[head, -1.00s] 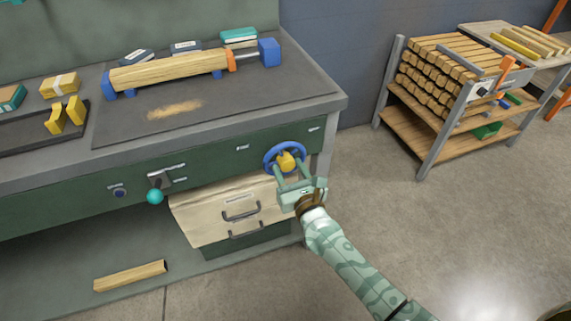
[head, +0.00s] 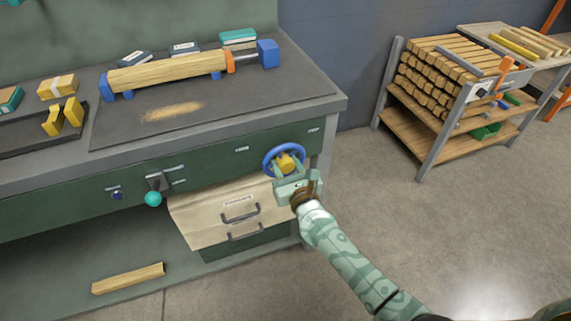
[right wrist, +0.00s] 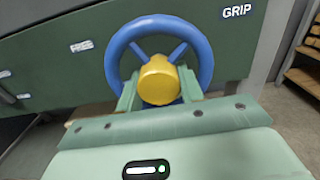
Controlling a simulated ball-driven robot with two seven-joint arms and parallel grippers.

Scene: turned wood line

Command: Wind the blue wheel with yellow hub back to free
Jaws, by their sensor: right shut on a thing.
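The blue wheel (head: 267,158) with its yellow hub (head: 286,161) sits on the green front panel of the bench, near the right end. In the right wrist view the blue rim (right wrist: 207,62) and two upper spokes show above the yellow hub (right wrist: 158,80). My right gripper (head: 287,170) is shut on the hub, one pale green finger on each side. The gripper's palm hides the lower part of the wheel in the right wrist view. A label reading GRIP is on the panel beside the wheel. My left gripper is not in view.
On the bench top, a wooden piece (head: 165,73) lies between blue and orange holders. A teal-knobbed lever (head: 153,198) is left of the wheel. A rack of wood (head: 440,75) stands right; the floor between is clear.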

